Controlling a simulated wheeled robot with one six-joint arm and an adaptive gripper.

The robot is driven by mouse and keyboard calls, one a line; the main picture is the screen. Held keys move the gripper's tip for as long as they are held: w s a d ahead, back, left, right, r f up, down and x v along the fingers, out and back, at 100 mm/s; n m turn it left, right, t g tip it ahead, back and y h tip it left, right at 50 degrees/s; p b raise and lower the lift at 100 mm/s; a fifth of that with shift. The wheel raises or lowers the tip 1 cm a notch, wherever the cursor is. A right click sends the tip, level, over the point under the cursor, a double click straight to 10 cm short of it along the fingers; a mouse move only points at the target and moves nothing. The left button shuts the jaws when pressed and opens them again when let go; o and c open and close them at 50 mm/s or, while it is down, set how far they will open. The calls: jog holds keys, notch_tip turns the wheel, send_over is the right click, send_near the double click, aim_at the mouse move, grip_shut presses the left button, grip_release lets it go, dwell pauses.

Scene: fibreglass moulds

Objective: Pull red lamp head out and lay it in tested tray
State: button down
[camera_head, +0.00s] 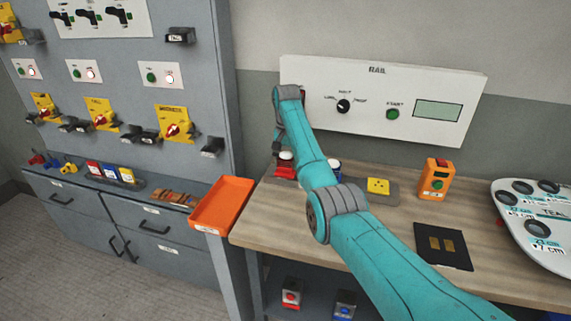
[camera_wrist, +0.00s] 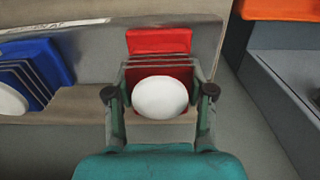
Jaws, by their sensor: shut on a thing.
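The red lamp head has a red finned body (camera_wrist: 158,76) and a white dome (camera_wrist: 160,97). My gripper (camera_wrist: 159,92) is shut on it, one finger on each side. In the head view the red lamp head (camera_head: 285,170) is at the back left of the bench, partly hidden by my arm. I cannot tell whether it is still seated or lifted. An orange tray (camera_head: 222,204) is at the bench's left end; its label is too small to read. Its orange edge also shows at the top right of the wrist view (camera_wrist: 278,9).
A blue lamp head (camera_wrist: 40,62) with a white dome is left of the red one in the wrist view. A yellow socket (camera_head: 378,186), an orange handheld box (camera_head: 435,180) and a black mat (camera_head: 443,246) are to the right. A wall panel (camera_head: 420,100) is behind.

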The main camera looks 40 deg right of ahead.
aim_at(286, 153)
jog(key=shift+r, duration=2.75)
